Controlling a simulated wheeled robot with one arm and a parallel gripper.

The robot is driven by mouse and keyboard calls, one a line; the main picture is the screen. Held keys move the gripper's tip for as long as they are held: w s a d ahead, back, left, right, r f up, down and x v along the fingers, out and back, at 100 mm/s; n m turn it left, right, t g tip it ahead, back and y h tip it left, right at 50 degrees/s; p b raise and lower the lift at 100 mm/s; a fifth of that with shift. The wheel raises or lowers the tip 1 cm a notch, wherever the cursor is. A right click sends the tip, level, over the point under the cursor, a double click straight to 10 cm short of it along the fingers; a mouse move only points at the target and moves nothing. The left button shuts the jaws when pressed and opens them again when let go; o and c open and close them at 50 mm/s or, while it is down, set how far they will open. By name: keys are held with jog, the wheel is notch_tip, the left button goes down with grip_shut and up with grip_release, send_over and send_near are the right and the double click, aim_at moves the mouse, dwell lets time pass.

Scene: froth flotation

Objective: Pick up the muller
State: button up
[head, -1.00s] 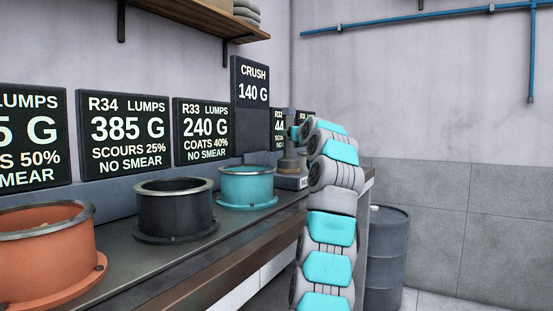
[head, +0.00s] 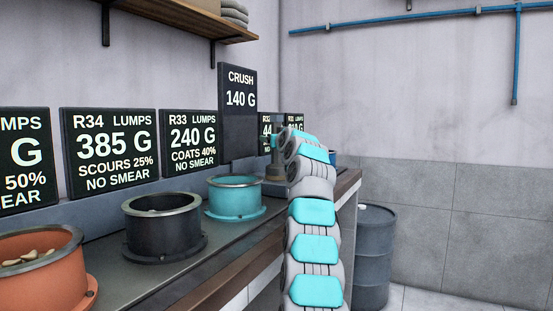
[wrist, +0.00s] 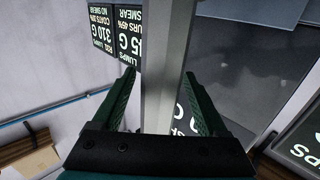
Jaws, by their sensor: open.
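I cannot make out the muller for certain in either view. My gripper (wrist: 159,78) is open in the wrist view, with its two dark green fingers apart. A pale grey upright bar (wrist: 166,40) shows between the fingers, with a gap on both sides; I cannot tell whether it is part of the muller or how far off it is. In the head view my arm reaches to the far end of the bench, and its end is small and partly hidden there, beside a dark grey object (head: 275,171) behind the teal pot.
An orange pot (head: 45,285), a black pot (head: 165,228) and a teal pot (head: 236,199) stand along the bench (head: 215,252). Black signs, including the CRUSH sign (head: 239,118), stand behind them. A grey drum (head: 373,262) stands on the floor right of the bench.

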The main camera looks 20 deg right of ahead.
jog(key=shift+w+d, duration=0.1)
jog(key=shift+w, duration=0.2)
jog(key=shift+c, duration=0.3)
grip_shut()
